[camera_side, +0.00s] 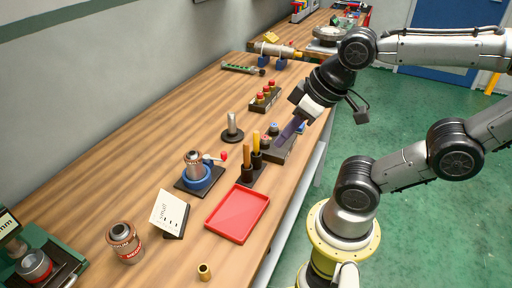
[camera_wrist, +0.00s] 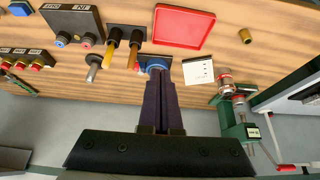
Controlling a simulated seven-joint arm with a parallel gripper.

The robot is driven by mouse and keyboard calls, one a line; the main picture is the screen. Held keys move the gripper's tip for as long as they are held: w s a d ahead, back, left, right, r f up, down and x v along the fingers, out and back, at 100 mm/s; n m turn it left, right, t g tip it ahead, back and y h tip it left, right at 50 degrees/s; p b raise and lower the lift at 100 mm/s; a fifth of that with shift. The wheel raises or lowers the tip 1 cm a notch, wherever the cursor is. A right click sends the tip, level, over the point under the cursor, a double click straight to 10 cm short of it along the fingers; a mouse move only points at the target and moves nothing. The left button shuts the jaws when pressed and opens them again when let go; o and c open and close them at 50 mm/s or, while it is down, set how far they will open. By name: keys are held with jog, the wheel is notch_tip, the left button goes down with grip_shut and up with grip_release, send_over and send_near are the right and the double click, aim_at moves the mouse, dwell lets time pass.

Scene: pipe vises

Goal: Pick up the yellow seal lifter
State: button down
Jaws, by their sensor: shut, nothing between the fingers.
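Two slim stick tools stand upright in a black holder (camera_side: 251,176) near the middle of the bench. The farther one is the yellow seal lifter (camera_side: 256,141); the nearer is a browner orange stick (camera_side: 247,156). In the wrist view the yellow seal lifter (camera_wrist: 108,55) appears left of the other stick (camera_wrist: 132,57), both with dark sleeves. My gripper (camera_side: 282,141) has long purple fingers pointing down and left, over the dark box right of the lifter. In the wrist view my gripper (camera_wrist: 158,78) is shut and empty, apart from the sticks.
A dark box with IN and OUT labels (camera_wrist: 72,22) stands beside the holder. A red tray (camera_side: 237,213), a blue ring fixture with a metal can (camera_side: 195,172), a grey post (camera_side: 232,125) and a white card (camera_side: 169,211) stand close by. A rack of red-topped pieces (camera_side: 265,98) is farther back.

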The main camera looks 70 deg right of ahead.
jog(key=c, duration=1.5)
grip_release()
jog(key=shift+c, duration=0.2)
jog(key=o, duration=0.9)
jog(key=shift+c, duration=0.2)
